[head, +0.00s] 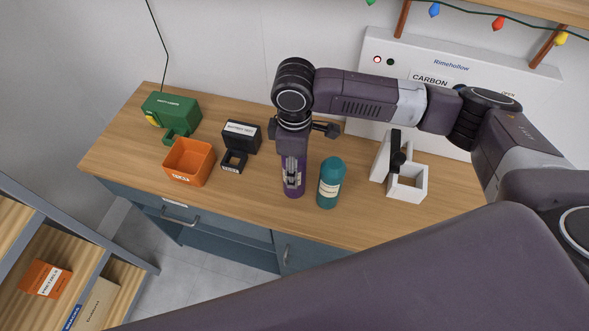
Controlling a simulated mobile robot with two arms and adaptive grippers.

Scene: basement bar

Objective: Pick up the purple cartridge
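The purple cartridge (294,191) is a small upright cylinder on the wooden counter, left of a teal bottle-shaped cartridge (331,183). My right gripper (292,178) points down at the purple cartridge, and its grey fingers overlap the cartridge's upper part. The gripper hides much of the cartridge. I cannot tell whether the fingers are closed on it or only around it. My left gripper is not in view.
Left on the counter (245,207) are a green machine (172,112), an orange bin (190,163) and a black device (240,137). A white device (407,186) stands right of the teal cartridge. A white Rimehollow panel (450,85) is behind. The counter's front edge is close.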

